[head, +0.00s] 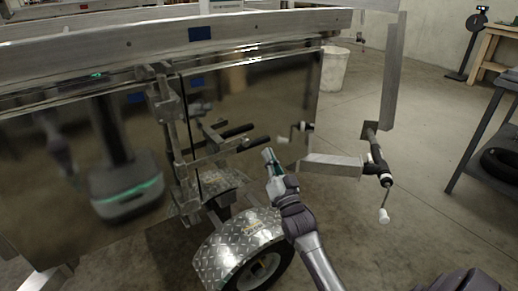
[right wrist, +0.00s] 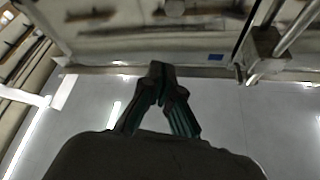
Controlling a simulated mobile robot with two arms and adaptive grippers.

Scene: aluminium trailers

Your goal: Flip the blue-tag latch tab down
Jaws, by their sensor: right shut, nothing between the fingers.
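A blue tag (head: 200,33) sits on the top rail of the aluminium trailer (head: 270,28). A metal latch assembly with a vertical bar (head: 168,110) stands at the trailer's side, left of and below this tag. I cannot make out the tab itself. In the right wrist view a blue tag (right wrist: 215,57) shows beside metal latch hardware (right wrist: 262,48). My right gripper (head: 268,154) is shut and empty, in front of the shiny side panel, just right of a black-gripped handle (head: 256,143). Its fingertips (right wrist: 158,68) meet in the wrist view. My left gripper is out of view.
A diamond-plate fender (head: 225,245) over a wheel lies below my right arm. A trailer jack with a crank (head: 374,160) stands to the right. A dark shelf (head: 490,130) is at the far right. Open concrete floor lies between.

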